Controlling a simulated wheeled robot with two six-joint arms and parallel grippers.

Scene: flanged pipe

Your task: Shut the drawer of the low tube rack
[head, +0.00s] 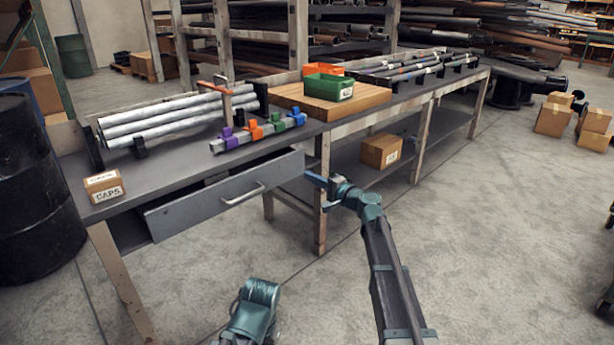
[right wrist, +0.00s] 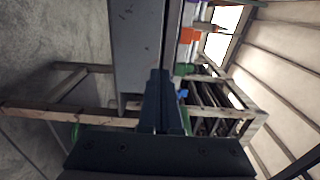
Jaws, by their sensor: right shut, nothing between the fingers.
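The drawer (head: 222,199) under the near end of the grey-topped bench stands pulled out. Its grey front and bar handle (head: 243,193) face me, and a dark gap shows behind its top edge. My right gripper (head: 310,177) is shut and empty by the right end of the drawer front; I cannot tell whether it touches. In the right wrist view, the shut fingers (right wrist: 159,88) point along the grey drawer front (right wrist: 137,45). The low tube rack (head: 145,128) holding pale tubes is on the bench top. My left gripper is out of view; only part of that arm shows at the bottom.
A small box marked CAPS (head: 104,187) is at the bench's left corner. A rail with coloured clips (head: 257,131) lies above the drawer. A green bin (head: 328,87) sits on a wooden board. A black drum (head: 38,190) stands left. The floor before the bench is clear.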

